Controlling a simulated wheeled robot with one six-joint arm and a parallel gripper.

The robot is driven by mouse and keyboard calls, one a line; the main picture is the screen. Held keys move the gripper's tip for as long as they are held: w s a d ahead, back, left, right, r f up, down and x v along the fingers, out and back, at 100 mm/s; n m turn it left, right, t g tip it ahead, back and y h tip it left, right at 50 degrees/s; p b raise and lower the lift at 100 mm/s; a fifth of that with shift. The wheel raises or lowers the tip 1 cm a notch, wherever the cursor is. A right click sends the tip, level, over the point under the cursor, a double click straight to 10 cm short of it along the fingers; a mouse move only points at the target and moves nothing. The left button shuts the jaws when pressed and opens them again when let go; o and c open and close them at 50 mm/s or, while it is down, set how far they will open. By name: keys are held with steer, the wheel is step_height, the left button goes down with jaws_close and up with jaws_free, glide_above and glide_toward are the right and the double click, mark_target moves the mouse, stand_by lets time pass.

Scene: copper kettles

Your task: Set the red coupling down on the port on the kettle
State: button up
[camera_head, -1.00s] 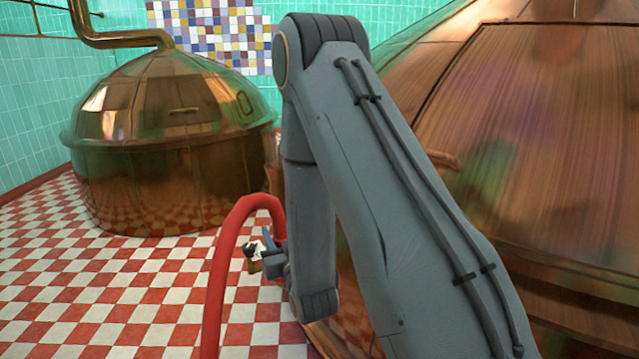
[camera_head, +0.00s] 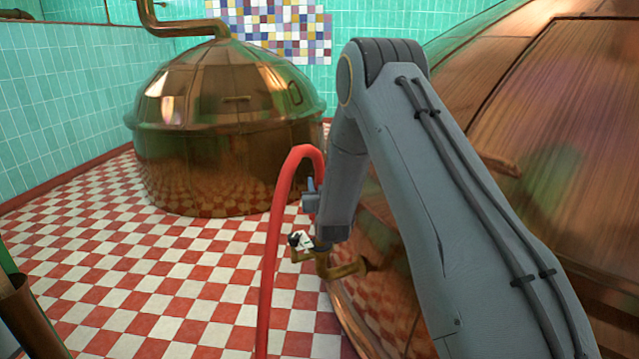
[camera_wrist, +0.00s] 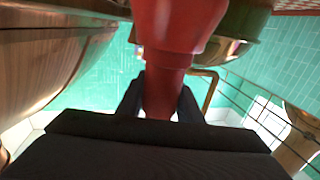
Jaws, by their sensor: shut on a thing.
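The red coupling (camera_wrist: 165,88) is between the two dark fingers of my gripper (camera_wrist: 160,100) in the wrist view, and the gripper is shut on it. The big copper kettle (camera_head: 560,120) fills the right side. Its brass port pipe (camera_head: 345,268) sticks out to the left below my gripper, with a black and white part (camera_head: 300,240) beside it. The gripper appears above and apart from the port; the exact gap cannot be told.
A second copper kettle (camera_head: 228,130) stands behind to the left. The red and white checkered floor (camera_head: 120,250) is clear in the middle. A brown tube-like object (camera_head: 25,310) stands at the lower left edge. Green tiled walls (camera_head: 60,120) close off the back.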

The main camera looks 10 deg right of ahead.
step_height(320, 180, down, 9)
steer(key=b, duration=0.5)
steer(key=shift+f, duration=0.15)
steer(key=shift+s+f, duration=0.1)
steer(key=shift+f, duration=0.5)
stand_by(0.6)
steer(key=o, duration=1)
steer(key=shift+o, duration=0.2)
steer(key=s, duration=0.7)
steer(key=shift+s+a, duration=0.3)
steer(key=shift+s, duration=0.1)
steer(key=shift+r, duration=0.1)
